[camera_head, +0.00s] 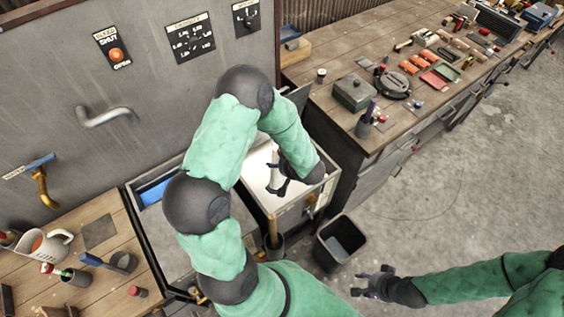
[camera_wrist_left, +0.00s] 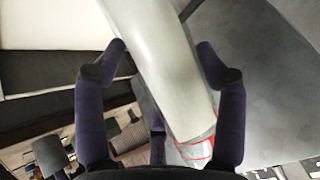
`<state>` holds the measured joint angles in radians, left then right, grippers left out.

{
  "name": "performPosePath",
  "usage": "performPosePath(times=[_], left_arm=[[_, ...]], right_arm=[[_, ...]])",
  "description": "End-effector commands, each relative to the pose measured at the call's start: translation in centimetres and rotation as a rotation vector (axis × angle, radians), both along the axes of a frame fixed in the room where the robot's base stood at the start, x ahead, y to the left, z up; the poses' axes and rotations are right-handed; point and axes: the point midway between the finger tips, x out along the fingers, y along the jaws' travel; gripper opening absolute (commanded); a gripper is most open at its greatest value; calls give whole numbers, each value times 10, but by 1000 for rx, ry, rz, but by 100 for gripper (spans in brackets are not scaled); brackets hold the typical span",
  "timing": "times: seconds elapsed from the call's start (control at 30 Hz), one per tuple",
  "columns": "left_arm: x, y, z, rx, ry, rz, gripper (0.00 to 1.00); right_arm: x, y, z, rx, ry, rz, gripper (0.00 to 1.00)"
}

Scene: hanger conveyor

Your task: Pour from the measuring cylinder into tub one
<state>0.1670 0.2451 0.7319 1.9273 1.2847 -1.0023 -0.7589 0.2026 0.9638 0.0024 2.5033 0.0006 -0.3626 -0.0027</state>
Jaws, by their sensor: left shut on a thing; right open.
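My left gripper (camera_head: 278,181) is shut on the measuring cylinder (camera_head: 276,165), a pale cylinder tilted over a white-topped unit. In the left wrist view the cylinder (camera_wrist_left: 165,65) runs diagonally between the fingers of the left gripper (camera_wrist_left: 162,55), with red lines near its lower end. Its contents and mouth cannot be made out. A tub with blue inside (camera_head: 155,190) is set in the unit to the left, partly hidden by my left arm. I cannot tell which tub is tub one. My right gripper (camera_head: 372,283) is open and empty above the floor.
A dark bin (camera_head: 340,240) stands on the floor right of the unit. A wooden bench (camera_head: 330,100) with tools and a grey box (camera_head: 354,92) is at the right. A bench with a white jug (camera_head: 47,245) is at the lower left. A metal panel with a handle (camera_head: 105,116) stands behind.

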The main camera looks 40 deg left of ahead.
Motion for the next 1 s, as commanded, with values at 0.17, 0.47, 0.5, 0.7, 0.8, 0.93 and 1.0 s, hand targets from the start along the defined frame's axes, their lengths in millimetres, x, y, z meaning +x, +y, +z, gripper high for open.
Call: performPosePath(times=[0.17, 0.47, 0.5, 0.7, 0.8, 0.93, 1.0], left_arm=[[0, 0, 2, -5, 9, 0, 12], [-1, -1, 1, -14, 23, 1, 12], [-2, -1, 1, -14, 24, 0, 12], [-1, -1, 1, -14, 24, 0, 12], [-2, -1, 1, -14, 24, 0, 12], [-2, -1, 1, -16, 29, 1, 12], [-2, -1, 1, -18, 33, 1, 12]], right_arm=[[0, 0, 6, 0, 0, 0, 43], [0, 0, 11, 0, 0, 0, 43], [0, 0, 10, 0, 0, 0, 43], [0, 0, 10, 0, 0, 0, 43], [0, 0, 11, 0, 0, 0, 43], [0, 0, 13, 0, 0, 0, 43], [0, 0, 14, 0, 0, 0, 43]])
